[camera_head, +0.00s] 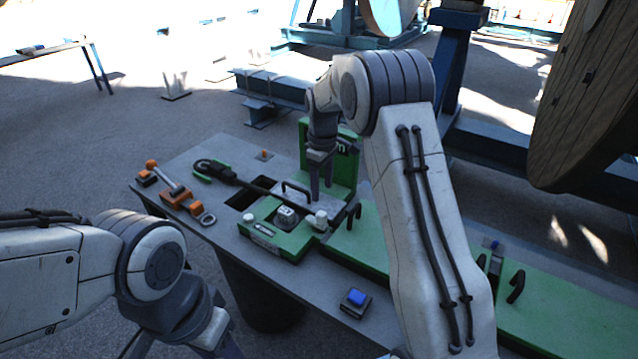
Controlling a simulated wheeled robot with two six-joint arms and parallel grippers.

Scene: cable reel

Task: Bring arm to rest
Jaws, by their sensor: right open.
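My right arm (425,200) reaches in from the bottom right and bends over the table. Its gripper (321,182) points down, open, in front of an upright green panel (345,178) and above the back part of a green box (268,238). I cannot tell whether it touches anything. No object shows between its fingers. My left arm (60,265) comes in from the left and bends down at the bottom edge, left of the table. Its gripper fingers are cut off by the frame.
The grey table (215,155) carries a black cable tool (215,170), an orange-based lever (180,197), a blue button box (355,299) and green covers with black handles (560,308). A large wooden reel (590,110) stands at the right. Open floor (60,130) lies left.

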